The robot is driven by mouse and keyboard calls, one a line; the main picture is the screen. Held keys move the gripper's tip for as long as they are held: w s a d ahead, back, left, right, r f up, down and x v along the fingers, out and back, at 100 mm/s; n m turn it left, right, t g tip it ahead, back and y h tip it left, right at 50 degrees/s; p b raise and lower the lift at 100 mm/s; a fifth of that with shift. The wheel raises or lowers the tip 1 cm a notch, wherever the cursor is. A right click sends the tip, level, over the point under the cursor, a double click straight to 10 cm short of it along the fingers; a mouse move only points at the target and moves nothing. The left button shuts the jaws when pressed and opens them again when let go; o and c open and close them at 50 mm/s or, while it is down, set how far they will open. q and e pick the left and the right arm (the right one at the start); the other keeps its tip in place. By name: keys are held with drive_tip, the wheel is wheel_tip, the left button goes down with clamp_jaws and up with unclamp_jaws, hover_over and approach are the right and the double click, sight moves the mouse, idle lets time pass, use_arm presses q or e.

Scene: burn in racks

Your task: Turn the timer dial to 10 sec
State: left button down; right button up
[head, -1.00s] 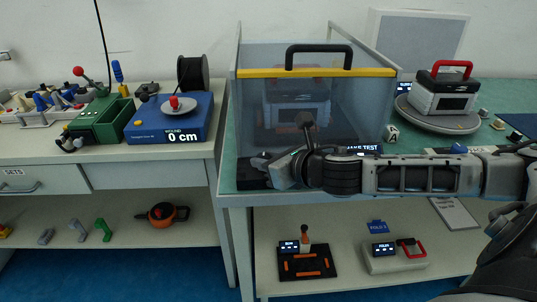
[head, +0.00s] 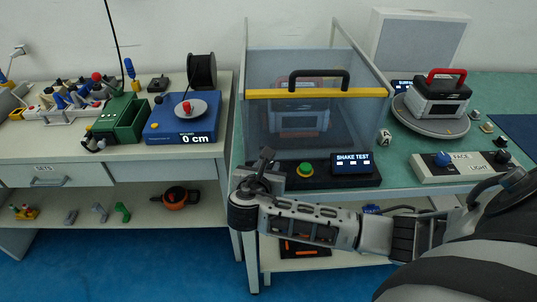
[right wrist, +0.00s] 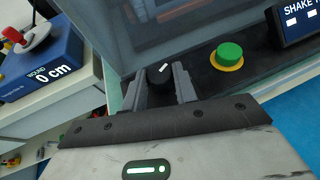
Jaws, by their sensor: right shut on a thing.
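The timer dial (right wrist: 160,73) is a black round knob with a white pointer mark, at the left end of the black shake test panel (head: 325,180). In the right wrist view it sits between the fingers of my right gripper (right wrist: 161,84), which is shut on it. The white mark points up and right in that view. In the head view my right gripper (head: 266,165) is at the panel's left end and hides the dial. Any scale marks around the dial are not readable. My left gripper is not in view.
A green button (head: 305,169) with a yellow ring and a lit SHAKE TEST display (head: 352,162) are to the dial's right. A clear box (head: 345,120) with a yellow-edged front stands right behind the panel. A FACE LIGHT panel (head: 440,172) lies further right.

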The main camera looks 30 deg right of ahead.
drive_tip(key=m+g+h, duration=0.1)
drive_tip(key=m+g+p, duration=0.1)
drive_tip(key=m+g, duration=0.1)
drive_tip(key=m+g+h+p, duration=0.1)
drive_tip(key=shift+w+a+r+h, duration=0.1)
drive_tip(key=shift+w+a+h, duration=0.15)
drive_tip(key=shift+w+h, duration=0.1)
drive_tip(key=shift+w+m+g+h, duration=0.15)
drive_tip(key=shift+m+g+h, duration=0.3)
drive_tip(key=shift+m+g, duration=1.45)
drive_tip(key=shift+g, duration=0.3)
drive_tip(key=shift+d, duration=0.1)
drive_tip(key=o, duration=1)
drive_tip(key=shift+c, duration=0.2)
drive_tip(key=w+v, duration=0.1)
drive_tip(key=v, duration=1.4)
drive_tip(key=shift+s+a+r, duration=0.15)
drive_tip(key=shift+s+a, duration=0.25)
drive_tip(key=shift+s, duration=0.15)
